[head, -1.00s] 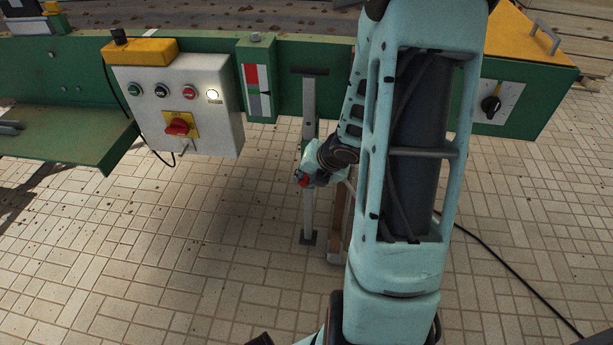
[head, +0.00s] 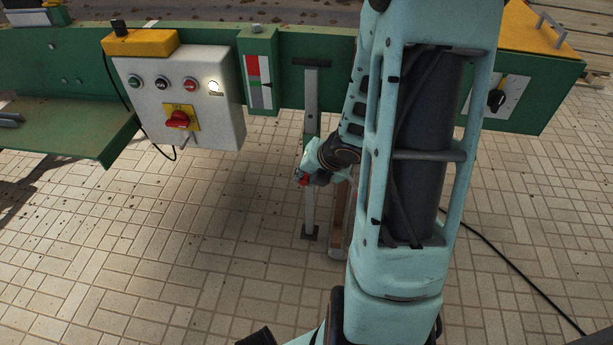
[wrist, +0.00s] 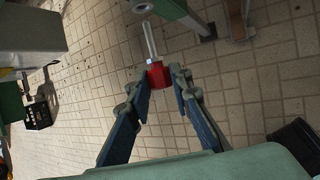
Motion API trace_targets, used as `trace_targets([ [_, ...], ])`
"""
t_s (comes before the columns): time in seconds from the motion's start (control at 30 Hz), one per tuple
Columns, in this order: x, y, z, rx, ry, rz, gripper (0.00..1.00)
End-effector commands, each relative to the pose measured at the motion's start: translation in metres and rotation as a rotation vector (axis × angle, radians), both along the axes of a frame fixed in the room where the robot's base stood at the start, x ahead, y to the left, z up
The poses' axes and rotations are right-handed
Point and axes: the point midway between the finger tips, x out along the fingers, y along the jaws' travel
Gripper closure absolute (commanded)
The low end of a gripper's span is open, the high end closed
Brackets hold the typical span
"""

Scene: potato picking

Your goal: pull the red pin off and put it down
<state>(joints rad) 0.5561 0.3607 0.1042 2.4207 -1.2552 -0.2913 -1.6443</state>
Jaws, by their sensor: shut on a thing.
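The red pin has a red head (wrist: 157,74) and a bare metal shaft. In the wrist view it sits between the fingertips of my gripper (wrist: 160,82), which is shut on the red head. The metal shaft sticks out beyond the fingertips over the tiled floor. In the head view the red head (head: 303,179) shows at the end of my gripper, in front of the grey metal leg (head: 311,195) of the green machine. In the wrist view the shaft appears free along its length, with the leg (wrist: 187,18) beyond it.
A white control box (head: 200,134) with a red switch hangs from the green machine frame (head: 335,92) at the left. A dark crate (wrist: 38,113) lies on the floor at the left of the wrist view. The tiled floor (head: 150,260) is mostly clear.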

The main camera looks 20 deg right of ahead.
Motion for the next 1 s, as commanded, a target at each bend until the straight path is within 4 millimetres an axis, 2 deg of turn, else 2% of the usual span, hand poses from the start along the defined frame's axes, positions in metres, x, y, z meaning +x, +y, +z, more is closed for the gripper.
trace_targets([
  [0.33,-0.002,0.002,-0.001,0.0,0.0,0.0,1.0],
  [0.7,-0.024,0.016,-0.001,0.001,0.0,-0.001,1.0],
  [1.0,-0.025,0.017,0.0,0.0,0.0,0.0,1.0],
])
